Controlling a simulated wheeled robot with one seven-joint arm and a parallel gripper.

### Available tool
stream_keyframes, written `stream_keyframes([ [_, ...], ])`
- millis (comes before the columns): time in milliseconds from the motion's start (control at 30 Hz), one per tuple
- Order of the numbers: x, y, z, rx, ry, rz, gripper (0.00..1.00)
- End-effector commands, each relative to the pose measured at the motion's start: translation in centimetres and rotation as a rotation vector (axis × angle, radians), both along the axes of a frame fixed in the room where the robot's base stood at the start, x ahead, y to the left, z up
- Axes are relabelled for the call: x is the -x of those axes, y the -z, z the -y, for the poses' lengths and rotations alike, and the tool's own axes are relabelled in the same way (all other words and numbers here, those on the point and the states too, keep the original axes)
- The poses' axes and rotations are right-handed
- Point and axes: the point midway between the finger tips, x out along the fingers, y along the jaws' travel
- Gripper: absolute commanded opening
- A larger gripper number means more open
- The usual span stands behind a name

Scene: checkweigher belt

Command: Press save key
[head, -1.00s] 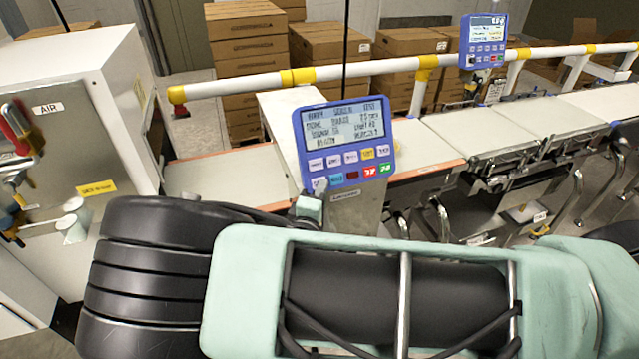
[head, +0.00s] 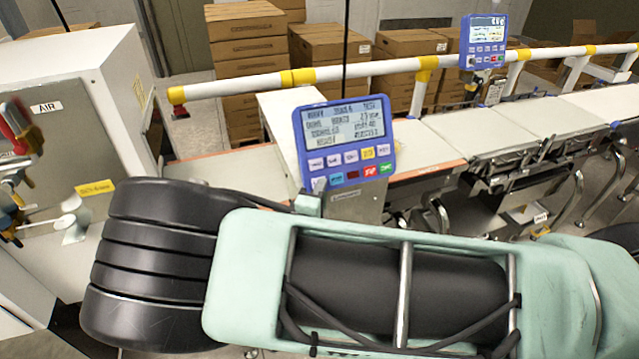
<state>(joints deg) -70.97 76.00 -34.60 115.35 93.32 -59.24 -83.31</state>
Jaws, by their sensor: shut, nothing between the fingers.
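The blue control panel (head: 346,145) stands upright at the picture's centre, with a lit display (head: 343,125) above two rows of keys. The upper row has pale keys and a yellow key (head: 368,153). The lower row has blue, dark red, red (head: 370,171) and green (head: 386,168) keys. The key labels are too small to read, so I cannot tell which is the save key.
A white and yellow rail (head: 380,70) runs behind the panel. The conveyor belt (head: 490,130) extends right, with a second blue panel (head: 484,42) beyond. A white cabinet (head: 90,100) with an AIR label stands left. Cardboard boxes (head: 250,50) are stacked behind.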

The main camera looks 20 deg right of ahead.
Motion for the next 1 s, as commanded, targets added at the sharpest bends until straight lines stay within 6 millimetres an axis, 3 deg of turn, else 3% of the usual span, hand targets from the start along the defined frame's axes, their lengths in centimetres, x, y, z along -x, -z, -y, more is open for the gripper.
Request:
stream_keyframes([
  [1000, -0.48, 0.2, -0.02, -0.001, 0.0, -0.001, 0.0],
])
